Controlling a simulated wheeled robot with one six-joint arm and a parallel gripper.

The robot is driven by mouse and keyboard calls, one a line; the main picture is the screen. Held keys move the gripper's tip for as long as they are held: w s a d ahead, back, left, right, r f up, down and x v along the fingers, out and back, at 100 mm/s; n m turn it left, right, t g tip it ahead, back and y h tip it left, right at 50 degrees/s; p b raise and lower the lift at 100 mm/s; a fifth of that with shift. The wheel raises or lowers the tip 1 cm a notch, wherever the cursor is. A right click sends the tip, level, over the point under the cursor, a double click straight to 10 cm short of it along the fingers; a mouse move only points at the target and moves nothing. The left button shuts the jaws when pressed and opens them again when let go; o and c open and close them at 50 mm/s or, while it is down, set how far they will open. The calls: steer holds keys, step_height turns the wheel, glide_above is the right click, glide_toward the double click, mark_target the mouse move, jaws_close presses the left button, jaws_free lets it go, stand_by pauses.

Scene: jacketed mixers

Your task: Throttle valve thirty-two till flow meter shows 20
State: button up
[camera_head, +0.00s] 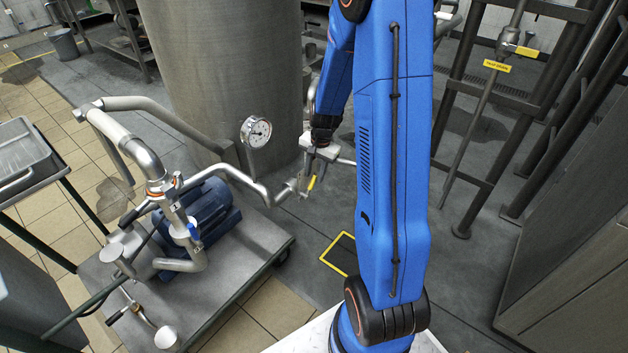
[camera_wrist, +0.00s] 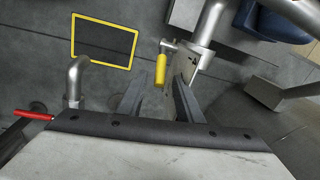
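A pipe valve with a yellow handle (camera_head: 311,183) sits at the end of the bent pipe in the middle of the head view. In the wrist view its yellow handle (camera_wrist: 161,70) lies just beyond and between my fingertips. My gripper (camera_wrist: 158,98) is open, one finger on each side of the handle's line; contact cannot be told. In the head view my gripper (camera_head: 322,152) is just above this valve, partly hidden by my arm. A round white dial gauge (camera_head: 257,132) stands on the pipe to the left; its reading is too small. No valve number is legible.
A pump cart (camera_head: 225,290) with a blue motor (camera_head: 208,208) stands left. A large grey tank (camera_head: 225,70) is behind. Another yellow-handled valve (camera_head: 526,51) with a yellow tag (camera_head: 497,66) is at right. The wrist view shows a red handle (camera_wrist: 35,115) and a yellow floor frame (camera_wrist: 104,63).

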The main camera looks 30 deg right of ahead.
mark_target(314, 176)
steer(key=shift+w+a+f, duration=0.1)
steer(key=shift+w+f, duration=0.05)
steer(key=shift+f, duration=0.8)
steer(key=shift+w+f, duration=0.1)
steer(key=shift+f, duration=0.85)
jaws_close()
